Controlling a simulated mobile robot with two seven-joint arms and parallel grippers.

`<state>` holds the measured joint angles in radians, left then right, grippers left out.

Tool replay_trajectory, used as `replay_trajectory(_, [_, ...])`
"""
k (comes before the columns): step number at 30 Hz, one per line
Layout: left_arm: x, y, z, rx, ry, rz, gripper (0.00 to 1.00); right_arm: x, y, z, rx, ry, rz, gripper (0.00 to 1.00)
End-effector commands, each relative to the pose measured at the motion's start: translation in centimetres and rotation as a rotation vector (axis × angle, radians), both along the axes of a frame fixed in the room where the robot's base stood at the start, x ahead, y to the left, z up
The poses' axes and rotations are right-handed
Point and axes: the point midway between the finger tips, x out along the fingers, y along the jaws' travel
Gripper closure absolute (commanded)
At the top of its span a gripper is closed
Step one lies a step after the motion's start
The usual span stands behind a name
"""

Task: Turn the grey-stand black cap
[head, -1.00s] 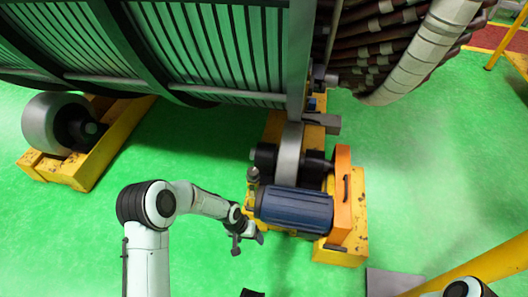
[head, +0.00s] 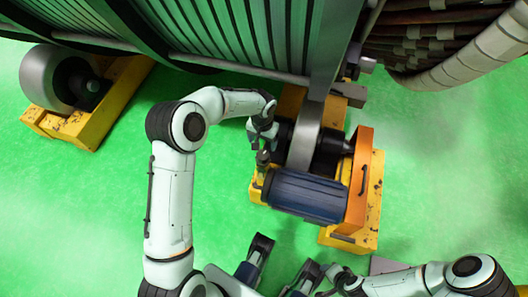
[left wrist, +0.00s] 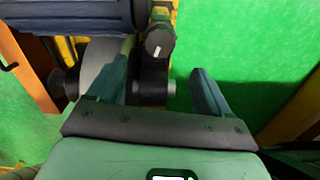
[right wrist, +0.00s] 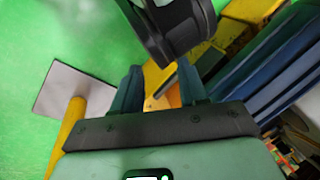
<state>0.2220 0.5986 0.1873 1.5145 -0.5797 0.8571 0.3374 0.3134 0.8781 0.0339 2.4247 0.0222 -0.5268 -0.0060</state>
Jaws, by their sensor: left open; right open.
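A small black cap (left wrist: 159,45) with a white mark shows in the left wrist view, beside the blue motor. In the head view a small dark upright part (head: 263,159) at the motor's left end appears to be the same cap. My left gripper (head: 262,132) is just behind it in the head view. In the left wrist view its open fingers (left wrist: 163,66) stand either side of the cap's line, with the cap near the tips; contact is not clear. The cap's stand is mostly hidden. My right gripper (head: 303,277) is open and empty at the bottom of the head view.
The blue motor (head: 305,195) and orange plate (head: 359,180) sit on a yellow base (head: 352,238). A black roller shaft (head: 329,142) lies behind the motor. The large green-ribbed stator (head: 230,35) overhangs above. Green floor (head: 110,210) is open at the left.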

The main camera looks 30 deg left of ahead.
Motion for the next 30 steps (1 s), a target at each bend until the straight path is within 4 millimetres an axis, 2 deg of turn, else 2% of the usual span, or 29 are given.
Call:
replay_trajectory(1, [-0.1, 0.0, -1.6, -0.001, 0.005, 0.000, 0.20, 0.4, -0.2, -0.5, -0.005, -0.010, -0.004, 0.57])
replay_trajectory(6, [-0.1, 0.0, -5.3, -0.001, 0.006, -0.001, 0.20, 1.7, -0.8, -1.4, -0.021, -0.043, -0.018, 0.57])
replay_trajectory(13, [-0.1, 0.0, -9.2, -0.001, 0.003, 0.000, 0.20, 3.1, -1.6, -2.3, -0.041, -0.082, -0.033, 0.57])
replay_trajectory(19, [0.0, 0.0, -10.5, -0.001, 0.001, 0.000, 0.20, 3.6, -1.8, -2.6, -0.047, -0.095, -0.038, 0.57])
replay_trajectory(28, [0.0, 0.0, -10.6, -0.001, 0.000, 0.001, 0.20, 3.7, -1.9, -2.5, -0.048, -0.097, -0.039, 0.57])
replay_trajectory(30, [0.0, 0.0, -10.6, -0.001, 0.000, 0.000, 0.43, 3.7, -1.9, -2.5, -0.048, -0.097, -0.039, 0.57])
